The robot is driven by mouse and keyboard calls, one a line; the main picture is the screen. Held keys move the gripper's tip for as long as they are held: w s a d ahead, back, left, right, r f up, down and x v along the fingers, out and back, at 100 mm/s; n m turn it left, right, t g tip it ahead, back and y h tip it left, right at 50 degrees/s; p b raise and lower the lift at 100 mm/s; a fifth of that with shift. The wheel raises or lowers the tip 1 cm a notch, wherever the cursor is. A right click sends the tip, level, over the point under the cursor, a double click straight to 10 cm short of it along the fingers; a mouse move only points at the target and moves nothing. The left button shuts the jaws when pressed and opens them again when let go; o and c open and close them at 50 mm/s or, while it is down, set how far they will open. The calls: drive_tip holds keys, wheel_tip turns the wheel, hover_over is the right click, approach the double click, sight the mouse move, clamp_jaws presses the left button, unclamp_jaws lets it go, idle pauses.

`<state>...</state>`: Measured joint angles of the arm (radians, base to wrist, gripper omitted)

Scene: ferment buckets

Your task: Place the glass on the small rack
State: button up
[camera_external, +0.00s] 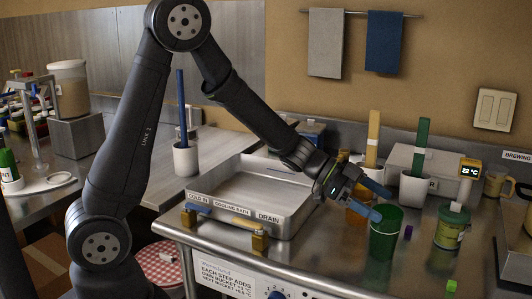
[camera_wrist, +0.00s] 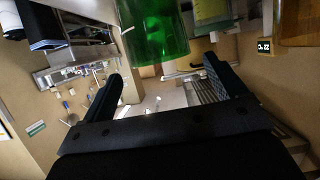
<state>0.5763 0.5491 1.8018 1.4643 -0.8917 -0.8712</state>
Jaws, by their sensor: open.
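A green see-through cup (camera_external: 384,238), which looks like glass, stands upright just below and in front of the fingers. In the wrist view, the green cup (camera_wrist: 155,32) is at the top, beyond the space between my gripper's dark fingers (camera_wrist: 166,82). Nothing is held. An amber vessel (camera_external: 357,217) stands partly hidden behind the gripper. I cannot clearly identify the small rack in either view.
A steel tray (camera_external: 237,219) labelled DRAIN lies left of the gripper. White pots (camera_external: 413,188) with upright sticks stand behind. The front worktop has some bare room.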

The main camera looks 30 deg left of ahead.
sight(402, 217)
drive_tip(key=shift+f+x, duration=0.2)
drive_tip(key=shift+x, duration=1.25)
drive_tip(key=shift+f+x, duration=0.2)
drive_tip(key=shift+x, duration=1.25)
drive_tip(key=shift+w+a, duration=0.1)
drive_tip(key=shift+a, duration=0.05)
drive_tip(key=c, duration=1.6)
drive_tip(key=shift+r, duration=0.6)
drive_tip(key=shift+c, duration=0.2)
drive_tip(key=s+d+r, duration=0.1)
drive_tip(key=s+r, duration=0.9)
drive_tip(key=s, duration=0.1)
drive_tip(key=shift+s+d, duration=0.3)
drive_tip(key=shift+d, duration=0.1)
